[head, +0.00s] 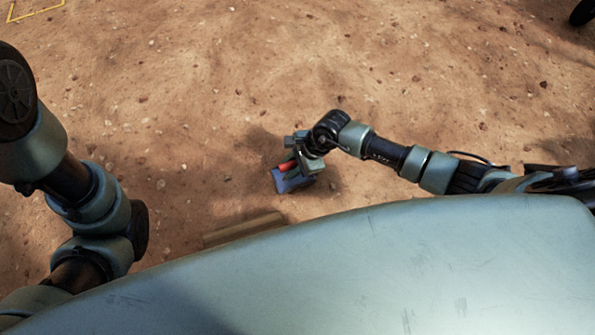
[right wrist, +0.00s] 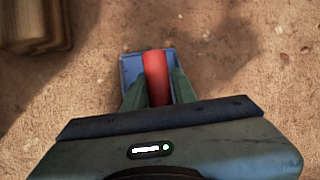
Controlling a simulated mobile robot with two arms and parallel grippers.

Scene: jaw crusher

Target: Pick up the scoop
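The scoop has a blue pan (head: 293,181) and a red handle (head: 287,166). It is in the middle of the head view, low over or on the brown dirt; I cannot tell which. My right gripper (head: 301,160) is at the scoop. In the right wrist view, the red handle (right wrist: 156,75) lies between the two green fingers (right wrist: 158,88), one against each side, with the blue pan (right wrist: 131,68) behind them. The right gripper looks shut on the handle. My left arm shows at the left of the head view, but its gripper is not in view.
A wooden beam (head: 244,229) lies on the dirt below the scoop, partly hidden by my body; its end shows in the right wrist view (right wrist: 35,25). Yellow lines (head: 35,12) mark the far left ground. The dirt beyond the scoop is open, with small stones.

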